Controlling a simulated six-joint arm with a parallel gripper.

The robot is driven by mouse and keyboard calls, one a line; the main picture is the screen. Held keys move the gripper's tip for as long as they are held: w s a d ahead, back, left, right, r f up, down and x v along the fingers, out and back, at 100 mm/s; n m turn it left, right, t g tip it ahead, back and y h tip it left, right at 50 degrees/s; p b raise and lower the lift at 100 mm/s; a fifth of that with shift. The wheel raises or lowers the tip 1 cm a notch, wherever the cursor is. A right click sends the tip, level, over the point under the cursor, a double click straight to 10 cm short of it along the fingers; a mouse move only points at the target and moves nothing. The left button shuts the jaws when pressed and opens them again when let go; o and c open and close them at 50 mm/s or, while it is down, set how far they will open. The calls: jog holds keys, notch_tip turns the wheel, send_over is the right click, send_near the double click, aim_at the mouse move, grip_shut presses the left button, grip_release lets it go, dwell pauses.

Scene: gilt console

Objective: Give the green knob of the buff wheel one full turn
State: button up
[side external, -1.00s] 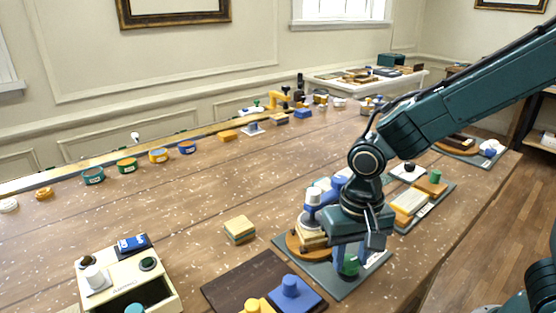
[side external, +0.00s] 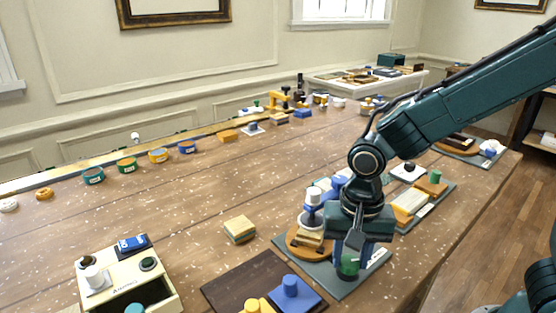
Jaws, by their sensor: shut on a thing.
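The green knob (side external: 348,268) stands at the right front of a grey base plate (side external: 338,290), below my gripper. My gripper (side external: 349,260) points straight down and is shut on the green knob; one finger stands in front of it and hides part of it. A round orange-brown disc (side external: 295,249), which looks like the buff wheel, lies on the same plate left of my gripper.
A dark brown board (side external: 250,285) with a blue knobbed block (side external: 292,293) lies close at the front left. A cream drawer box (side external: 128,283) stands further left. A second plate with blocks (side external: 410,203) lies behind right.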

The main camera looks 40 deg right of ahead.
aim_at(350, 260)
jog(key=o, duration=1)
jog(key=shift+c, duration=0.2)
jog(key=shift+r, duration=0.1)
notch_tip(350, 260, up, 14)
